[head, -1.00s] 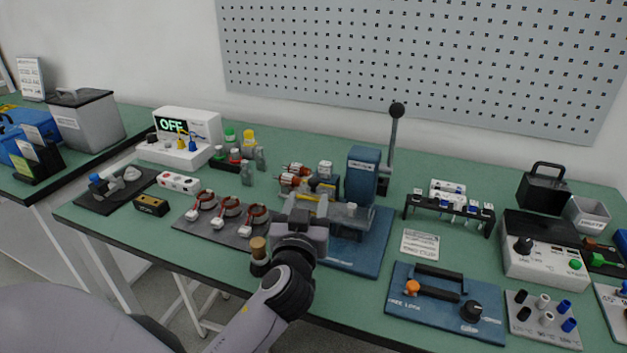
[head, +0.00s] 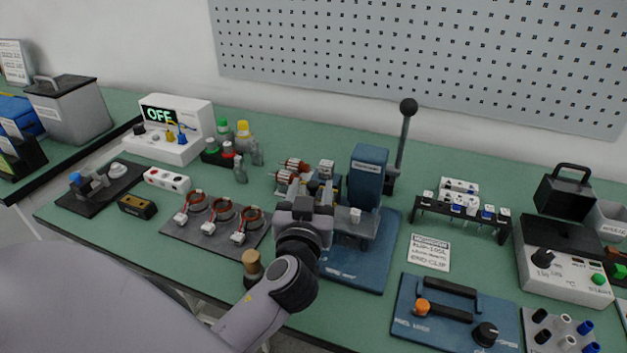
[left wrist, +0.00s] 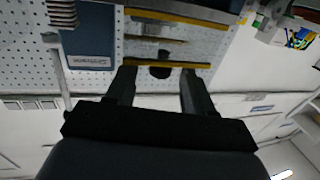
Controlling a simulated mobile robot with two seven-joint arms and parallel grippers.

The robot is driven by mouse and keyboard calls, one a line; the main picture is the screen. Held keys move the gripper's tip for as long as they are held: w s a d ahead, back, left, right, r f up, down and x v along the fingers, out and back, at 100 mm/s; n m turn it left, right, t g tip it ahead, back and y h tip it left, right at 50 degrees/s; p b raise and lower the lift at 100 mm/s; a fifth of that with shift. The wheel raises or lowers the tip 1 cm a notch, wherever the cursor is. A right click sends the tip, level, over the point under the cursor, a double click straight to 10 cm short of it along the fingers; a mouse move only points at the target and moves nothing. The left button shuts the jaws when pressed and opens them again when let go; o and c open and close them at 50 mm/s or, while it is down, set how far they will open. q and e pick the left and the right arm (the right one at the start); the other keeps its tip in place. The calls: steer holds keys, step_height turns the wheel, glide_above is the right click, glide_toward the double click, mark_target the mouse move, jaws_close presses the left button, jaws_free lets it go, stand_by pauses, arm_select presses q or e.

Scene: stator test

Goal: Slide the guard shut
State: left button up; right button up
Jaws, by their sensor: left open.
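The blue arbor press (head: 367,180) stands on a blue base plate (head: 355,270) at mid-table. In the left wrist view, its blue head (left wrist: 92,35) is at upper left. Beside it is a clear panel with yellow edges, apparently the guard (left wrist: 175,48). A dark knob (left wrist: 160,71) sits at the panel's near yellow edge. My left gripper (left wrist: 160,84) is open, its fingers on either side of the knob with visible gaps. In the head view, my left gripper (head: 306,203) is at the press's left side and hides most of the guard. My right gripper is not seen.
Several copper-wound stators (head: 220,208) lie on a grey mat left of the gripper. A wooden-topped stamp-like piece (head: 252,265) is close to my left arm. The press lever (head: 405,135) rises behind. A black rack (head: 462,216) and a card (head: 430,252) are to the right.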

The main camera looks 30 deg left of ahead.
arm_select(q)
steer(key=shift+w+a, duration=0.15)
steer(key=shift+w, duration=0.15)
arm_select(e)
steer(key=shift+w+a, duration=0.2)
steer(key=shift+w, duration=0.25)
